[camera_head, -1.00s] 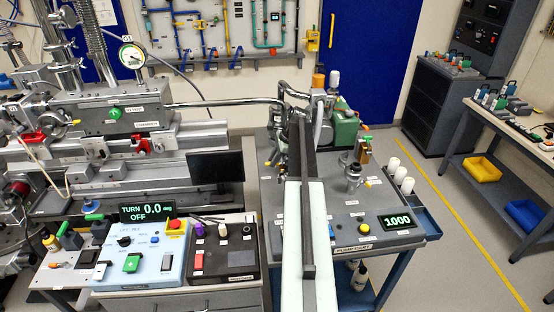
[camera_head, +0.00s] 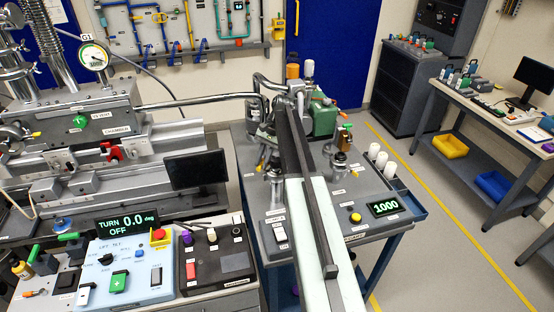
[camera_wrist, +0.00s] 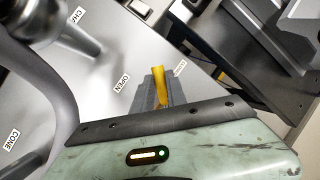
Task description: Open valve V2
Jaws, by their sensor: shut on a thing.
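In the wrist view, a yellow lever handle (camera_wrist: 160,84) stands between the grey fingers of my gripper (camera_wrist: 155,90). The gripper is shut on it. A label reading OPEN lies to the left of the lever, and a second label, too small to read, lies to the right. I cannot read a V2 tag or tell how far the lever is turned. In the head view, my pale arm reaches over the pump cart (camera_head: 350,232); the arm hides the gripper's tip and the lever.
A thick grey pipe (camera_wrist: 35,85) runs close on the left in the wrist view. In the head view, a chamber bench (camera_head: 70,110) stands left of the cart. A control panel (camera_head: 125,272) is at front left. A workbench (camera_head: 490,110) stands right, beyond open floor.

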